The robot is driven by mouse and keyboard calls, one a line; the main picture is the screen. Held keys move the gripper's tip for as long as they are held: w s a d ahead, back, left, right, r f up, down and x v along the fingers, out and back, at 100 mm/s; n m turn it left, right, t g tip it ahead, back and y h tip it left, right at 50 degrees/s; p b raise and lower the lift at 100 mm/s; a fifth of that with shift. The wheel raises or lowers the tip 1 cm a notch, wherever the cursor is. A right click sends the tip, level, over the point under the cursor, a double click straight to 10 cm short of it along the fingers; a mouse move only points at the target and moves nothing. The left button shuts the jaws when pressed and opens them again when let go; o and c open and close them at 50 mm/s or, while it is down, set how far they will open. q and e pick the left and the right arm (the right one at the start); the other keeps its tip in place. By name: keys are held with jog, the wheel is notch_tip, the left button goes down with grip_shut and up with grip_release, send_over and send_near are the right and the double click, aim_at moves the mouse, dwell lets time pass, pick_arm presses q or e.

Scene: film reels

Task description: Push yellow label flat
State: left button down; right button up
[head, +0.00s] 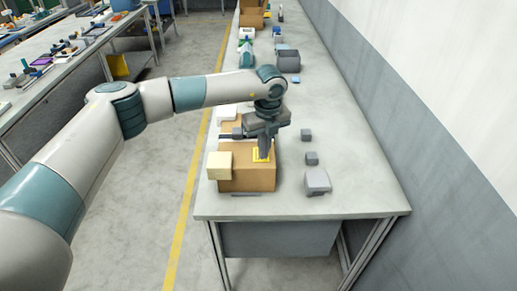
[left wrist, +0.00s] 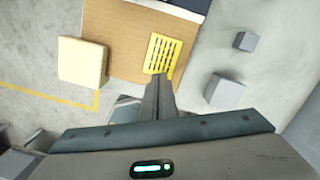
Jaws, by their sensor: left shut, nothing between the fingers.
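The yellow label (head: 258,155) lies on top of a brown cardboard box (head: 250,180) near the front end of the long table. In the left wrist view the yellow label (left wrist: 164,52) has rows of dark marks and looks flat on the box top (left wrist: 120,30). My left gripper (head: 264,156) points down at the label, with its fingers shut and empty. In the left wrist view its fingertips (left wrist: 158,76) overlap the label's near edge. I cannot tell whether they touch it. My right gripper is not in view.
A cream block (head: 219,165) sits at the box's left edge. Grey blocks (head: 311,158) and a larger grey piece (head: 317,181) stand to the right on the table (head: 350,190). Bins and boxes stand farther back. The table's right side is mostly clear.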

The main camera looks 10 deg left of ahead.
pick_arm(q)
jog(key=shift+r+b, duration=0.3)
jog(key=shift+r, duration=0.3)
notch_tip(320, 180, up, 16)
jog(key=s+d+b, duration=0.1)
jog(key=b, duration=0.4)
jog(key=shift+s, duration=0.2)
